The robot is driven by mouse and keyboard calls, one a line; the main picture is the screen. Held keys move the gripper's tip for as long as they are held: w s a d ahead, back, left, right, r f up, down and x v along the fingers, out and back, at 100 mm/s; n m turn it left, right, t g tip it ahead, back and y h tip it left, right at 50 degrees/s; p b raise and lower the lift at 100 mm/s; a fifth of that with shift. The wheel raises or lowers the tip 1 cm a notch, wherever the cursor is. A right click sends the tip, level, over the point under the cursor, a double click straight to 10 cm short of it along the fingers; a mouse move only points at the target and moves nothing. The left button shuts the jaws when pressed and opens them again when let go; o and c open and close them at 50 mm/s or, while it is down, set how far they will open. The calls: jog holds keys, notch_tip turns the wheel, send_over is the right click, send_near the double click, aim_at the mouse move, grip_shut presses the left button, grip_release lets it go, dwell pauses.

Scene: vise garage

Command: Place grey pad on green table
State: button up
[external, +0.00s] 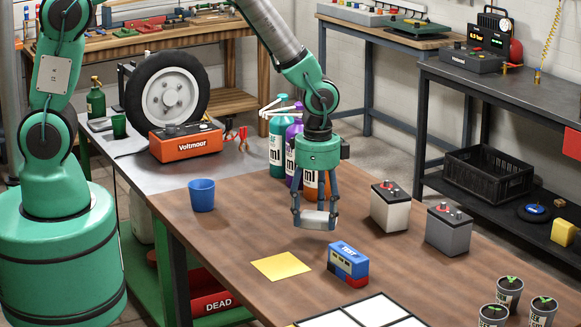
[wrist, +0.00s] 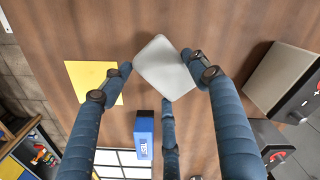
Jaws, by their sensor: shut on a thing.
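The grey pad (external: 315,221), a small light-grey block with rounded corners, is held between the fingertips of my gripper (external: 316,210). In the wrist view the pad (wrist: 166,76) lies between the blue fingers, clear of the yellow square. My gripper is shut on it above the brown wooden top (external: 225,240) of a table. Green framing and a green lower shelf (external: 142,268) show below this table and the grey-topped section beside it. No table with a green top shows. The gap between pad and tabletop is hard to judge.
A blue-and-red box (external: 347,264) and a yellow square (external: 281,266) are near my gripper. A blue cup (external: 201,195) stands left. Two batteries (external: 390,206) (external: 449,230) stand right, and bottles (external: 277,145) behind. A white-panelled, black-framed grid (external: 375,312) lies in front.

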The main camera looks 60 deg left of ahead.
aim_at(323, 216)
jog(key=shift+w+d, duration=0.25)
jog(key=shift+w, duration=0.55)
jog(key=shift+f, duration=0.2)
jog(key=shift+f+b, duration=0.6)
jog(key=shift+f, duration=1.05)
jog(key=shift+f, duration=0.15)
jog(key=o, duration=1)
jog(key=shift+o, duration=0.2)
notch_tip(323, 216, up, 12)
jog(key=p, duration=0.2)
jog(key=shift+r+p, duration=0.2)
jog(key=shift+p, duration=0.2)
